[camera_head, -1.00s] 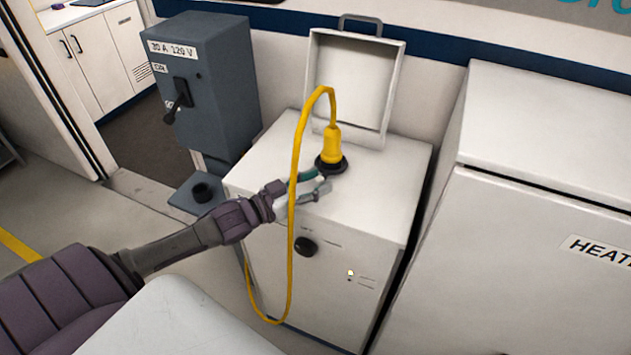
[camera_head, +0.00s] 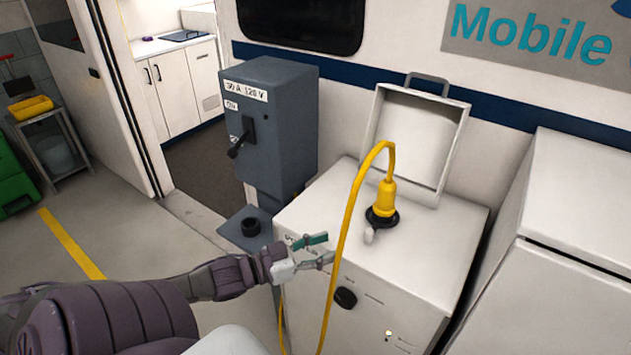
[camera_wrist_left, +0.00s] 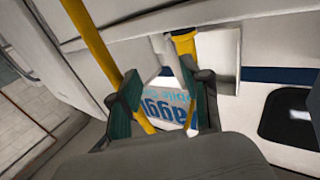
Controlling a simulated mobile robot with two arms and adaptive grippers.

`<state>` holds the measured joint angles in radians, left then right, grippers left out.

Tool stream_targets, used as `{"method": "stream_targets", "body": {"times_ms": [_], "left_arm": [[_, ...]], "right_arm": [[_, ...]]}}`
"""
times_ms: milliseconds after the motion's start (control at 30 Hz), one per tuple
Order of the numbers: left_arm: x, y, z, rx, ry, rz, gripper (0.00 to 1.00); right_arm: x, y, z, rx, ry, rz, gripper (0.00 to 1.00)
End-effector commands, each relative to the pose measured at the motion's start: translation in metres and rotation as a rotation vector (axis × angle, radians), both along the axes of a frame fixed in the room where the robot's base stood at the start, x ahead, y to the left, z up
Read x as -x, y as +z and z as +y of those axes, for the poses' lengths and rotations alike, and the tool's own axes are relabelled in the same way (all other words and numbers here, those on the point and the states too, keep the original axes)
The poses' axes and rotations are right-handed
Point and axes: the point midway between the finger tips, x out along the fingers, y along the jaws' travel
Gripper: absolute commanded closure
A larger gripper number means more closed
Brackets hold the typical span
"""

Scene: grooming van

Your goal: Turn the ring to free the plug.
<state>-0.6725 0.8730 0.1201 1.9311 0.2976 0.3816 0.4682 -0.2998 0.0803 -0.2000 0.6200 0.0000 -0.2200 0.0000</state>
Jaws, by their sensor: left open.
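The yellow plug (camera_head: 387,196) stands upright in the black ring (camera_head: 381,219) on top of the white cabinet (camera_head: 440,235). A small pale lug (camera_head: 369,236) sticks out from the ring's near side. A yellow cable (camera_head: 350,215) loops up from the plug and down the cabinet's front. My left gripper (camera_head: 327,249) is open and empty, left of the ring and apart from it, close to the cable. My right gripper is not in view.
A raised lid (camera_head: 420,135) stands behind the plug. A black knob (camera_head: 345,298) is on the cabinet front. A white unit (camera_head: 580,200) stands close at right.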

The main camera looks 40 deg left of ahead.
Motion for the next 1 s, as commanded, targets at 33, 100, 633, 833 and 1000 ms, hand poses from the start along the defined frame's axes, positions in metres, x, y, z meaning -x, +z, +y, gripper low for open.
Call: {"method": "stream_targets", "body": {"times_ms": [33,100,633,833,1000], "left_arm": [[0.006,0.000,0.002,0.001,0.000,0.001,0.53],[0.011,0.000,0.004,0.001,0.000,0.001,0.53],[0.017,0.000,0.003,0.056,0.005,-0.007,0.73],[0.021,0.011,-0.037,0.717,0.042,-0.115,1.00],[0.020,0.025,-0.070,1.644,0.029,-0.341,1.00]], "right_arm": [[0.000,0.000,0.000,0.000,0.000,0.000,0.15],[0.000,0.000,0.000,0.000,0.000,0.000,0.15],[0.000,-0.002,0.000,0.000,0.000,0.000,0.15],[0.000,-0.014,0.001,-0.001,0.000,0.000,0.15],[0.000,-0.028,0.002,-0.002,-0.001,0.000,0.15]]}}
